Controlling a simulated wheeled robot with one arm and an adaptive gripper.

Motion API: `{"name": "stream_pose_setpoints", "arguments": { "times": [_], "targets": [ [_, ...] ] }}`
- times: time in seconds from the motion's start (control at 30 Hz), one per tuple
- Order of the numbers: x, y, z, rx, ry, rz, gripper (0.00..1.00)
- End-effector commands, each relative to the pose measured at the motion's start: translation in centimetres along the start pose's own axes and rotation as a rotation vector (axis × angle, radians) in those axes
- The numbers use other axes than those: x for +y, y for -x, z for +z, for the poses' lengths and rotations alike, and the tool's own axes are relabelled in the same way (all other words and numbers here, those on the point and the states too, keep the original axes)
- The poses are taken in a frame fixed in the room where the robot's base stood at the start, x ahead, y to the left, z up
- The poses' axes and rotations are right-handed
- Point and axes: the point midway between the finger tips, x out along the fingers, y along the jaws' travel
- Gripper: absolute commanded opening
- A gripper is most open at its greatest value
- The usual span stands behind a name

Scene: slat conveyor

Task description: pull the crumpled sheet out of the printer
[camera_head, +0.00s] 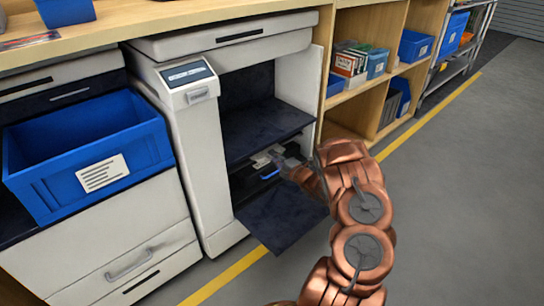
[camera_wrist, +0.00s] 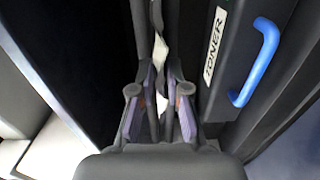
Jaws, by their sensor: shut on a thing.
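The printer (camera_head: 190,110) is the white machine under the counter. Its front is open and a dark flap (camera_head: 280,215) hangs down below the opening. My gripper (camera_head: 275,160) reaches into the opening from the right, beside a blue handle (camera_head: 270,174). In the wrist view my gripper (camera_wrist: 160,85) is shut on the crumpled sheet (camera_wrist: 160,48), a narrow white strip between the fingers. The sheet runs into a dark gap beyond the fingertips, and most of it is hidden.
A blue bin (camera_head: 130,130) stands left of the printer. The opened white side panel (camera_head: 300,80) is at the opening's right edge. Wooden shelves (camera_head: 345,110) with boxes and bins stand further right. The grey floor at right is clear.

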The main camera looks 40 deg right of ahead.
Motion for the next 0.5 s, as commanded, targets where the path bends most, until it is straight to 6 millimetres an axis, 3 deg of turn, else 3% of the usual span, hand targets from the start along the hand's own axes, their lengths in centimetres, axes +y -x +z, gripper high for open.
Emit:
{"name": "stream_pose_setpoints", "arguments": {
  "times": [0.2, 0.5],
  "targets": [
    [-0.08, 0.02, -0.01, 0.0, -0.001, -0.002, 0.0],
    [-0.26, 0.77, 0.05, 0.0, 0.001, -0.003, 0.0]
  ]
}}
